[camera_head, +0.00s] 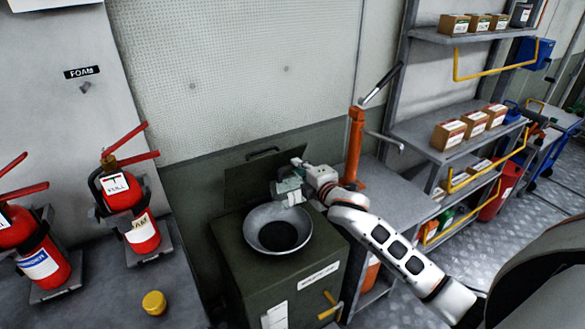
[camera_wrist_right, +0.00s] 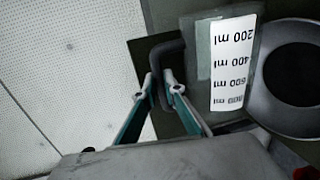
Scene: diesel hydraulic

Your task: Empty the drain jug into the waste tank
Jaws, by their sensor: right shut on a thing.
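The waste tank (camera_head: 262,287) is a dark green box with a small white label that I cannot read clearly. A round grey funnel (camera_head: 261,212) with a dark opening is set in its top; the funnel also shows in the wrist view (camera_wrist_right: 259,105). My right gripper (camera_head: 298,180) is at the funnel's far right rim. In the wrist view its fingers (camera_wrist_right: 161,89) are shut around the dark handle of the grey-green drain jug (camera_wrist_right: 198,48). The jug has a white millilitre scale, upside down in that view. The jug's mouth and contents are hidden. My left gripper is out of view.
An open lid (camera_head: 240,182) stands up behind the funnel. Fire extinguishers (camera_head: 130,205) and a yellow cap (camera_head: 154,303) are on the left bench. An orange hand pump (camera_head: 355,145) stands on the grey table at right, beside shelves with boxes (camera_head: 448,134).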

